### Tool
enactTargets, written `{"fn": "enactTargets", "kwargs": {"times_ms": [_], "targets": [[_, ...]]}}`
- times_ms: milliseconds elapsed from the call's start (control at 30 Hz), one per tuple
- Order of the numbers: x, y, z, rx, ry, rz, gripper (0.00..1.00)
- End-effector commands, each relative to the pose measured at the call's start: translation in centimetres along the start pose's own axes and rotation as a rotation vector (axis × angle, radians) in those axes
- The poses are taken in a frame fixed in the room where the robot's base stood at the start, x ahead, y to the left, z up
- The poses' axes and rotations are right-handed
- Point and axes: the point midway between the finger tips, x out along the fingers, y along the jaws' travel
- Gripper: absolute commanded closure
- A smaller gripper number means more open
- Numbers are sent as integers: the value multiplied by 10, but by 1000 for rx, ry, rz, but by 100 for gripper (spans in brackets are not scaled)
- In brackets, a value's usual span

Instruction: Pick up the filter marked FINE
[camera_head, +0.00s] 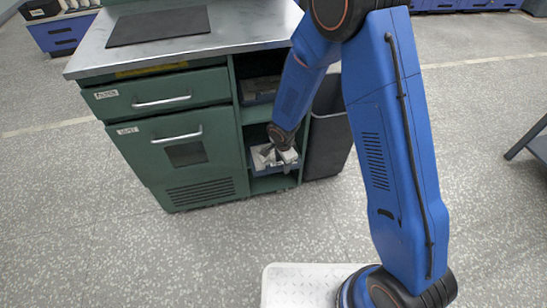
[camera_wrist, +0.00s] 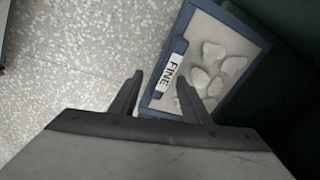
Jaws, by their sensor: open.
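A shallow blue-rimmed tray (camera_wrist: 258,38) shows in the wrist view with a white label reading FINE (camera_wrist: 173,71) on its near edge. Several pale, irregular lumps (camera_wrist: 213,70) lie on its light grey floor; I cannot tell whether any is a filter. My gripper (camera_wrist: 160,90) is open, one finger over the speckled floor and the other overlapping the tray's labelled edge.
The green cabinet (camera_head: 165,142) has a drawer and a door on the left. Another dark bin (camera_head: 259,90) sits on the upper shelf. A dark grey container (camera_head: 328,140) stands right beside the cabinet. A dark mat (camera_head: 160,26) lies on the metal top. Floor in front is clear.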

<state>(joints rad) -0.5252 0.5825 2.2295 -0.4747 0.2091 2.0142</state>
Motion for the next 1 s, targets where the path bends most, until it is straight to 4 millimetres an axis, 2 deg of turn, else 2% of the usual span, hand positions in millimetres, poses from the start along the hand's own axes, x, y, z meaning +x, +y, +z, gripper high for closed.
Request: {"fn": "enactTargets", "kwargs": {"times_ms": [300, 367, 500, 867, 1000], "targets": [[4, 0, 0, 0, 0, 0, 57], [4, 0, 0, 0, 0, 0, 69], [4, 0, 0, 0, 0, 0, 100], [3, -1, 0, 0, 0, -1, 100], [-6, -3, -1, -1, 0, -5, 100]]}}
